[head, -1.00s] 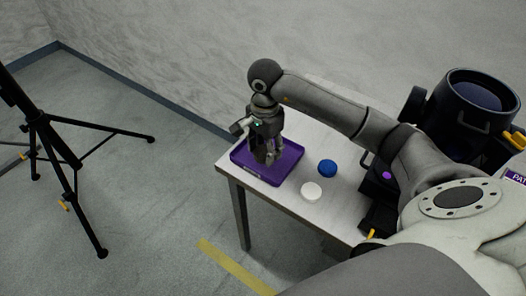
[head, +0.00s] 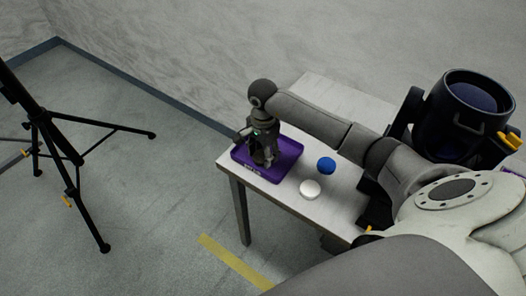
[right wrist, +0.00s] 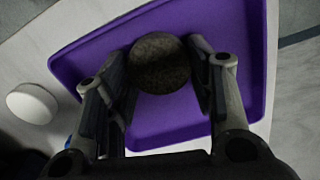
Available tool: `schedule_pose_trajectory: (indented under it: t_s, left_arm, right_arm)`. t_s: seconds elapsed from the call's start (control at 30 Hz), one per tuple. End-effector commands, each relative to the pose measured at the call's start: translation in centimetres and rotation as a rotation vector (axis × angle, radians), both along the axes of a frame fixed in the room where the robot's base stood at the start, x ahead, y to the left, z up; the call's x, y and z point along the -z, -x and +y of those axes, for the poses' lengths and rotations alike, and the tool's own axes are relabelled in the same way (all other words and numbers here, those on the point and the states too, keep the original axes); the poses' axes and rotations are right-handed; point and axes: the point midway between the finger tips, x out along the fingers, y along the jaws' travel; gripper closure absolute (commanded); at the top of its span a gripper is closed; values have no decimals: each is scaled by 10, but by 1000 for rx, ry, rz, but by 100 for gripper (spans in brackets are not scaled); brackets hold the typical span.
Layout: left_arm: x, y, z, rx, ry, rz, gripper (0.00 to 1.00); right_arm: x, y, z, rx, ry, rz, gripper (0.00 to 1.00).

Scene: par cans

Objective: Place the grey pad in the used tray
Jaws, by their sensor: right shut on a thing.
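The used tray (head: 291,150) is a shallow purple tray on the left end of the table. It fills most of the right wrist view (right wrist: 205,18). My right gripper (head: 264,162) is over the tray, pointing down. In the right wrist view my right gripper (right wrist: 162,85) is shut on the round grey pad (right wrist: 160,62), with a finger on either side of it. The pad shows against the tray floor; I cannot tell whether it touches it. The pad is hidden in the head view. My left gripper is not in view.
A blue disc (head: 326,165) and a white disc (head: 310,188) lie on the table (head: 283,196) to the right of the tray. The white disc also shows in the right wrist view (right wrist: 32,103). A black par can (head: 478,105) stands at the right. A black tripod (head: 75,160) stands on the left floor.

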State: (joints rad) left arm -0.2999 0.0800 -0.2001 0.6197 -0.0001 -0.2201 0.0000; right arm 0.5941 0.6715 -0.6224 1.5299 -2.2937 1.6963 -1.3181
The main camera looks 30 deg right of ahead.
Motion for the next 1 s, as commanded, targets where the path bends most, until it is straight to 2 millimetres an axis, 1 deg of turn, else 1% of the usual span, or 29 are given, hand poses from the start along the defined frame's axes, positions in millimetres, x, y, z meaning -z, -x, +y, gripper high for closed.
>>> schedule_pose_trajectory:
  t_s: [0.07,0.1,0.23,0.53,0.67,0.77,1.0]
  left_arm:
    - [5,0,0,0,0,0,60]
    - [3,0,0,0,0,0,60]
    - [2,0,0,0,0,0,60]
    - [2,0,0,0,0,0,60]
    - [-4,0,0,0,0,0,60]
    - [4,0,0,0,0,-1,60]
    - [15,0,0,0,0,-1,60]
  right_arm:
    - [4,0,0,0,1,-1,60]
    - [2,0,0,0,0,-1,45]
    - [2,0,0,0,0,0,29]
    - [2,0,0,0,0,0,29]
    - [-4,0,0,0,-1,1,29]
    - [-17,-1,-1,-1,1,-5,29]
    - [-70,-1,-1,-1,2,-5,29]
